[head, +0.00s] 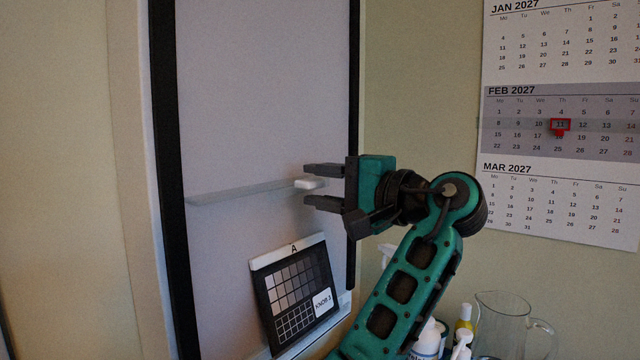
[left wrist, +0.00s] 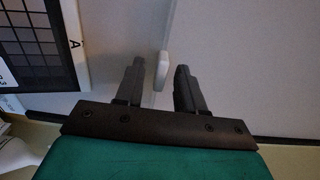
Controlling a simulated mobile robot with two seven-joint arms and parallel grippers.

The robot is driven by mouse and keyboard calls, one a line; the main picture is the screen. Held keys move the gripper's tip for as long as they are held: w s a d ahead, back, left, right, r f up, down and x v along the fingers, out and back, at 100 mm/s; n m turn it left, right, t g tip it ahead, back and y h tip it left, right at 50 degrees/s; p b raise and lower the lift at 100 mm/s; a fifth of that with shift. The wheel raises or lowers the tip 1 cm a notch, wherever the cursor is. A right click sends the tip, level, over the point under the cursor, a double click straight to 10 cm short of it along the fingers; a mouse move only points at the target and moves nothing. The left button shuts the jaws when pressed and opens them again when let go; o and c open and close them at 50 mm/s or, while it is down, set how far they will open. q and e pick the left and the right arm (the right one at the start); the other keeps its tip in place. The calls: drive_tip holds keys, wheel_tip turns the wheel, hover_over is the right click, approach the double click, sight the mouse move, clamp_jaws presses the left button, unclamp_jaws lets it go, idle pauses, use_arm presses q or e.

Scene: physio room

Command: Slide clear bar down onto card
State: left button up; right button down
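The clear bar (head: 240,192) runs across the pale lit panel (head: 260,90), slightly tilted, with a white tab (head: 309,184) at its right end. The dark card (head: 295,295), with grey squares, a grid and a white top strip marked A, leans tilted low on the panel. The bar is above the card and apart from it. My left gripper (head: 312,185) is open, its fingers above and below the tab. In the left wrist view the tab (left wrist: 162,70) shows between the fingertips (left wrist: 160,82), with a gap on each side. My right gripper is not in view.
A ledge (head: 345,302) runs along the panel's bottom. A clear jug (head: 502,318) and several bottles (head: 462,335) stand at the lower right, near my arm. A calendar (head: 560,120) hangs on the right wall. The panel above the bar is free.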

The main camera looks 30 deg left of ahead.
use_arm(q)
drive_tip(key=shift+a, duration=0.2)
clamp_jaws()
idle(0.3)
